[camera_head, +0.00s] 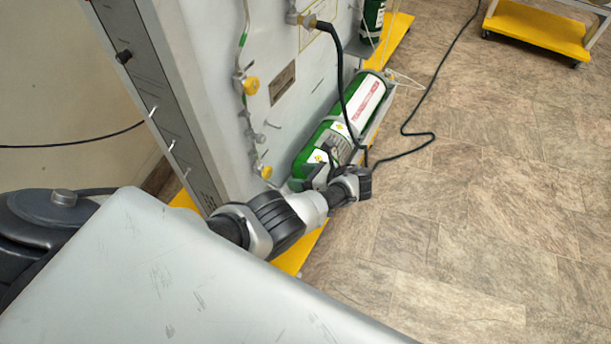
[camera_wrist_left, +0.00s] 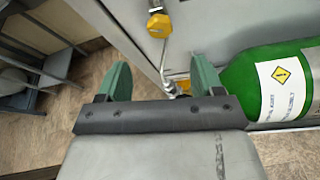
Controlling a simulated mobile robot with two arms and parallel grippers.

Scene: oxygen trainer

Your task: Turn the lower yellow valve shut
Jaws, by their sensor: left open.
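The lower yellow valve (camera_head: 266,172) is a small yellow knob low on the grey panel, at the end of a thin tube. A yellow knob (camera_wrist_left: 158,25), which appears to be this valve, shows in the left wrist view, beyond my fingertips. Its handle angle is hard to tell. My left gripper (camera_head: 321,166) is right of the valve in the head view, in front of the green cylinder's lower end. The left wrist view shows its two green fingers (camera_wrist_left: 160,75) spread apart with nothing held. The knob is not between them. My right gripper is not in view.
An upper yellow valve (camera_head: 251,85) sits higher on the panel (camera_head: 205,75). A green cylinder (camera_head: 365,105) lies close to my left gripper, with a black hose (camera_head: 341,75) beside it. A yellow base (camera_head: 296,255) runs below. The floor (camera_head: 490,200) at right is open.

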